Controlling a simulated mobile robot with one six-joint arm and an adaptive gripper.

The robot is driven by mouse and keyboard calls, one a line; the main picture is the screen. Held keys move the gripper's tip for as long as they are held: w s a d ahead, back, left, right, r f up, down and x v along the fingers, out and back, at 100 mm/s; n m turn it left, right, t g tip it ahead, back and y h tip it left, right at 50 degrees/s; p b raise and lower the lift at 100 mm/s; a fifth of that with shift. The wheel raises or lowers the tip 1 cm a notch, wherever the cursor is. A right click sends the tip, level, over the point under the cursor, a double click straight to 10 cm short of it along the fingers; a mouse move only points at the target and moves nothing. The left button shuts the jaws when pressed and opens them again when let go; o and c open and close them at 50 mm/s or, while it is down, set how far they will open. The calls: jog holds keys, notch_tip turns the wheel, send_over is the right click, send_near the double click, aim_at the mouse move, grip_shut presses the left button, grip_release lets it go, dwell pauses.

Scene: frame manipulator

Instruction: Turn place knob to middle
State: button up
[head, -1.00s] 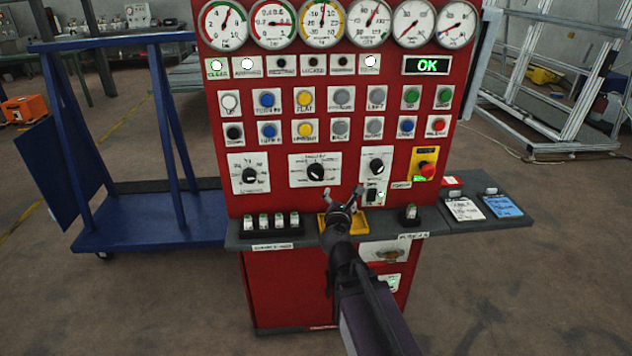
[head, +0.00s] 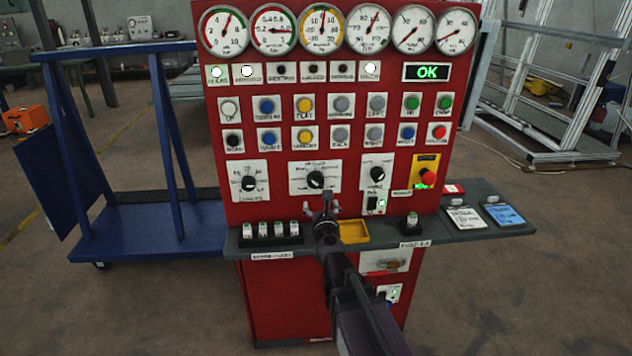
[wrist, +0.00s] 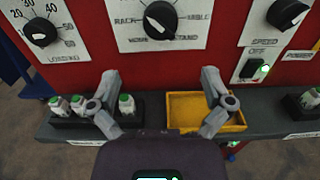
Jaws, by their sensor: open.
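The place knob is most likely the black middle knob (head: 315,179) on a white plate of the red panel. In the wrist view the same knob (wrist: 160,20) sits at the top centre, with words such as RACK and STAND around it. A pale mark shows on its face; I cannot tell exactly which word it points to. My gripper (head: 319,208) is just below that knob in the head view. In the wrist view my gripper (wrist: 161,75) has its fingers spread wide, empty, apart from the knob and below it.
A loading knob (head: 249,183) is to the left and a speed knob (head: 377,173) to the right. Below are a grey shelf (head: 340,249), a yellow tray (head: 354,240) and small green-topped pieces (head: 278,230). A red emergency button (head: 428,177) is at the right.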

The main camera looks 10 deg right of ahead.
aim_at(316, 182)
jog(key=w, duration=1.3)
jog(key=shift+c, duration=0.2)
jog(key=c, duration=1)
